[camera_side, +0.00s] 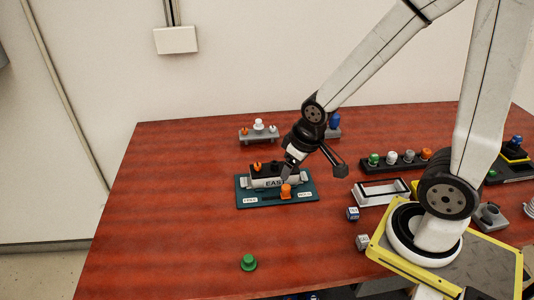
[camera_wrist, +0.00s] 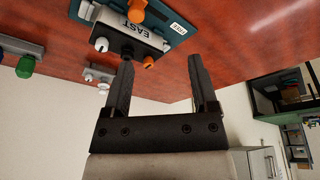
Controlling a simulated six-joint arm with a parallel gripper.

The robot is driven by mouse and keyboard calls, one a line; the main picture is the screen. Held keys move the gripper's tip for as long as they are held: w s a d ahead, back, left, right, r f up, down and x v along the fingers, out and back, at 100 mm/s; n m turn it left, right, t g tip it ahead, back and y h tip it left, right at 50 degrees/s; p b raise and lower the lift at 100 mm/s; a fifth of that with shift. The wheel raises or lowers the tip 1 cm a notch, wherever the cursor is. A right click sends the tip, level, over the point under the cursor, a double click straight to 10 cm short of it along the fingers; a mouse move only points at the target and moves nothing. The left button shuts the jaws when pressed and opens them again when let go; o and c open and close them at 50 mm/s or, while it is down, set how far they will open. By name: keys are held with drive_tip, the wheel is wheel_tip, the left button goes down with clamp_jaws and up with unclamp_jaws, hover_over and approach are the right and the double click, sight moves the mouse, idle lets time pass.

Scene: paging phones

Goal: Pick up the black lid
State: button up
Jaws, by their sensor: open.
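The black lid (camera_wrist: 127,50) looks like the dark knob in the middle of the block marked EAST, between a white knob (camera_wrist: 101,44) and an orange knob (camera_wrist: 148,61) in the wrist view. In the side view the black lid (camera_side: 274,167) sits beside the orange knob (camera_side: 257,166). My gripper (camera_wrist: 161,60) is open, with nothing between its fingers. In the wrist view the left fingertip lies close to the black lid; contact cannot be told. In the side view my gripper (camera_side: 290,170) is just right of the lid and hides part of the block.
The block stands on a teal base (camera_side: 243,191) with an orange knob (camera_side: 285,191) at its front. A rack (camera_side: 258,137) stands behind and a black rack (camera_side: 395,167) stands right. A green knob (camera_side: 249,262) lies in front. The left table area is clear.

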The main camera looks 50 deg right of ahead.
drive_tip(key=w+d+f+n+t, duration=0.15)
drive_tip(key=w+d+t, duration=0.25)
drive_tip(key=w+d, duration=0.4)
drive_tip(key=n+t+y, duration=0.2)
drive_tip(key=n+y, duration=0.5)
drive_tip(key=y, duration=0.2)
approach(280, 167)
drive_tip(key=shift+w+a+r, duration=0.2)
drive_tip(key=shift+w, duration=0.35)
drive_tip(key=shift+w+a+r, duration=0.25)
drive_tip(key=shift+w, duration=0.3)
drive_tip(key=shift+s+n+y, duration=0.35)
drive_tip(key=shift+s+y, duration=0.2)
drive_tip(key=shift+y, duration=0.15)
drive_tip(key=shift+x, duration=1.4)
drive_tip(key=shift+w+a, duration=0.1)
drive_tip(key=shift+x, duration=2.45)
drive_tip(key=shift+w, duration=0.1)
